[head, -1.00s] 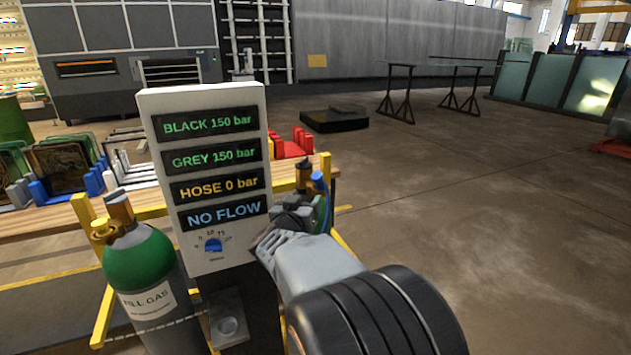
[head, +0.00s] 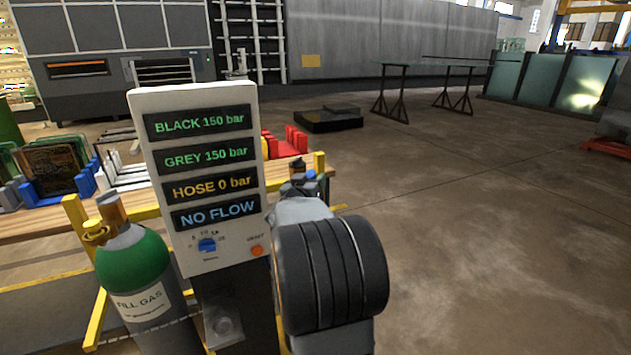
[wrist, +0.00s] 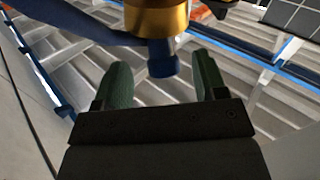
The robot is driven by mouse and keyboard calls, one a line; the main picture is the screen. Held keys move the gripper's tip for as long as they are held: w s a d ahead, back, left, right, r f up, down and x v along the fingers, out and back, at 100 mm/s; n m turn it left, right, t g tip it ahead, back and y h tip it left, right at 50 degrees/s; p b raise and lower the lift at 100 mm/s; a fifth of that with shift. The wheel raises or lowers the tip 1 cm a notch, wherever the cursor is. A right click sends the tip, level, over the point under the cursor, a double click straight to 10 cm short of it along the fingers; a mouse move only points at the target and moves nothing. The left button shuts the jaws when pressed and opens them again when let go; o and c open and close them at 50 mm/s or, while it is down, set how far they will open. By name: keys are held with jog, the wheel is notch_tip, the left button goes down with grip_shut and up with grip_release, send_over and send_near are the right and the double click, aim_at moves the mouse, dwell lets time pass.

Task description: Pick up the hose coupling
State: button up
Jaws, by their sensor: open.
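In the wrist view my gripper (wrist: 161,63) is open, with one green finger on each side of a short blue cylinder. The blue cylinder hangs below a brass-coloured collar (wrist: 155,18); together they look like the hose coupling (wrist: 163,68). Its tip lies between the fingertips, with a visible gap on both sides. A dark blue hose (wrist: 60,18) runs off to the upper left. In the head view my arm hides the gripper, and only a small blue part (head: 311,174) shows just beyond it.
A wooden bench (head: 35,222) lies behind.

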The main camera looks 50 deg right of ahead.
jog(key=shift+x, duration=1.45)
jog(key=c, duration=1.1)
